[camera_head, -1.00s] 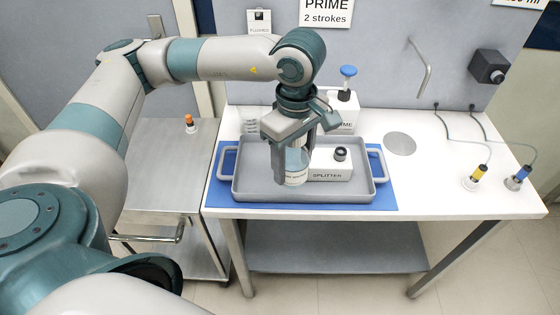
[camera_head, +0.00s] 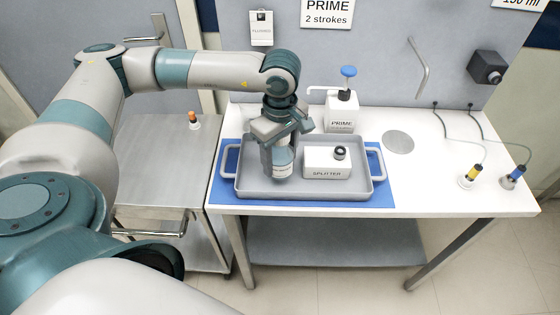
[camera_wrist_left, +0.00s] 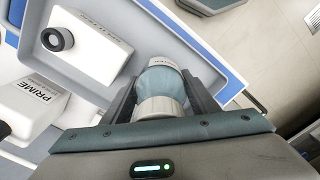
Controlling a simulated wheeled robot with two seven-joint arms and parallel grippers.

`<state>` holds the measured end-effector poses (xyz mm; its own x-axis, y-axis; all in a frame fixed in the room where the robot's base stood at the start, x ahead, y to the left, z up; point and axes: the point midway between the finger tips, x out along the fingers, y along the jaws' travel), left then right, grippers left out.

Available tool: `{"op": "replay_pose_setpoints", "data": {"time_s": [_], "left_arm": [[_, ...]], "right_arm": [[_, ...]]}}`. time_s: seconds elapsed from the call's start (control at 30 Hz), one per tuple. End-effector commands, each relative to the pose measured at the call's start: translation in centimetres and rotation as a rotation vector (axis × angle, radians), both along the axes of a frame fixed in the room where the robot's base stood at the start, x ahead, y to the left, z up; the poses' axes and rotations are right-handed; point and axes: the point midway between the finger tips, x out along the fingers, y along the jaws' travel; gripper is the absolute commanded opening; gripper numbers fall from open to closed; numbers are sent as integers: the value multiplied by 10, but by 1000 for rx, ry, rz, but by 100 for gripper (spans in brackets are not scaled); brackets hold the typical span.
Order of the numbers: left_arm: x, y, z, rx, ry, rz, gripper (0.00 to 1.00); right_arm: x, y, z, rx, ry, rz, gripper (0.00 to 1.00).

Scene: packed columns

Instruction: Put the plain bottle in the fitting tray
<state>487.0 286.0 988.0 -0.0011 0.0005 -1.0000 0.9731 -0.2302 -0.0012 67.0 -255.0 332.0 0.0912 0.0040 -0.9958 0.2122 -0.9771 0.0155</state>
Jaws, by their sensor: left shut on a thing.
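A bottle (camera_head: 283,161) with a clear bluish body and a white label is held upright in my left gripper (camera_head: 274,160), over the left part of the grey tray (camera_head: 330,191). The bottle also shows between the two fingers in the left wrist view (camera_wrist_left: 160,84), with its pale cap towards the palm. Whether its base touches the tray floor I cannot tell. A white box labelled SPLITTER (camera_head: 327,163), with a black round knob, sits in the tray right of the bottle. My right gripper is not in view.
The tray stands on a blue mat (camera_head: 385,190) on the white table. A white PRIME pump bottle (camera_head: 341,112) stands behind it. A steel side table (camera_head: 165,160) with a small orange-capped item (camera_head: 193,121) is at left.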

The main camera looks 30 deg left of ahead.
Motion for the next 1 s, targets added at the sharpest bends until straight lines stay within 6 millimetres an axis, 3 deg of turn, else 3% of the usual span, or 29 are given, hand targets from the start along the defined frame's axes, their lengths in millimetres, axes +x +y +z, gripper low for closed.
{"op": "replay_pose_setpoints", "data": {"time_s": [0.23, 0.7, 0.73, 0.8, 1.0], "left_arm": [[0, 0, -22, 0, 0, 1, 18], [0, 0, -29, 0, -2, 0, 18], [0, 0, -28, 0, -1, 0, 59], [0, 0, -28, 0, 0, 0, 72], [0, 0, -28, 0, 0, 0, 72]], "right_arm": [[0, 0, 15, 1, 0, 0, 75], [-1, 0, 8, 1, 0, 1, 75], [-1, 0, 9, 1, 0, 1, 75], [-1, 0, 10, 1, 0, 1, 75], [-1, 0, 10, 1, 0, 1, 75]]}}
